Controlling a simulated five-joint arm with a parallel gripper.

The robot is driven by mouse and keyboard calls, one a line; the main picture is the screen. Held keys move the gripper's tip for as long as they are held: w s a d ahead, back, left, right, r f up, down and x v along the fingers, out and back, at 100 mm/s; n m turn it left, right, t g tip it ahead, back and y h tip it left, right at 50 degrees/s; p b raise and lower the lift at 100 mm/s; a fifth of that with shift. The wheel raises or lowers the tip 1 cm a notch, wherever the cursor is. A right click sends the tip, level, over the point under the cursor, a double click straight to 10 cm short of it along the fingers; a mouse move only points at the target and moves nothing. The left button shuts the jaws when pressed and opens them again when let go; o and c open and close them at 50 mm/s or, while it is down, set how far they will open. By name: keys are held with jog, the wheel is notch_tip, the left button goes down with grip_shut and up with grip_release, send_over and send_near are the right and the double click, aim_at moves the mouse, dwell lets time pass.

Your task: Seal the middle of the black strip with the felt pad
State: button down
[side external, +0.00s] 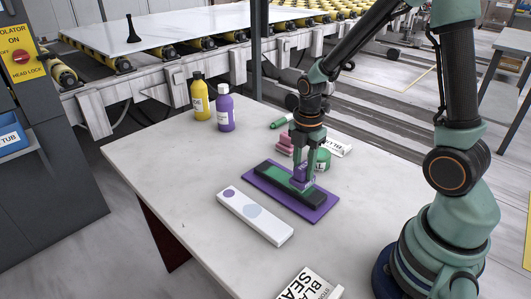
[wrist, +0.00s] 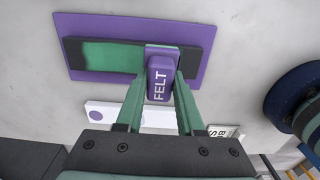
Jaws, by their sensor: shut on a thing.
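The black strip (side external: 316,199) lies on a purple mat (side external: 259,188) on the pale slab. It also shows in the wrist view (wrist: 206,40). A green area (wrist: 112,55) covers much of its face from near the left end toward the middle in the wrist view, with dark ends. My gripper (side external: 302,183) is shut on the purple felt pad (wrist: 161,77), marked FELT. The pad is over the strip, right of its middle in the wrist view, at the edge of the visible green. Its underside is hidden, so I cannot tell whether it touches the strip.
A white card (side external: 270,227) with coloured dots lies beside the mat. Yellow (side external: 200,97) and purple (side external: 225,112) bottles stand behind. A green tube (side external: 282,121), pink block (side external: 284,142) and green jar (side external: 323,159) are close behind the gripper. A labelled white box (side external: 307,286) is in front.

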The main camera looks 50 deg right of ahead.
jog(key=shift+f, duration=0.65)
jog(key=shift+w, duration=0.1)
jog(key=shift+w, duration=0.3)
jog(key=shift+s+f, duration=0.3)
jog(key=shift+s, duration=0.3)
jog(key=shift+w+r, duration=0.15)
jog(key=shift+r, duration=1.15)
jog(key=shift+w+r, duration=0.1)
jog(key=shift+r, duration=1.75)
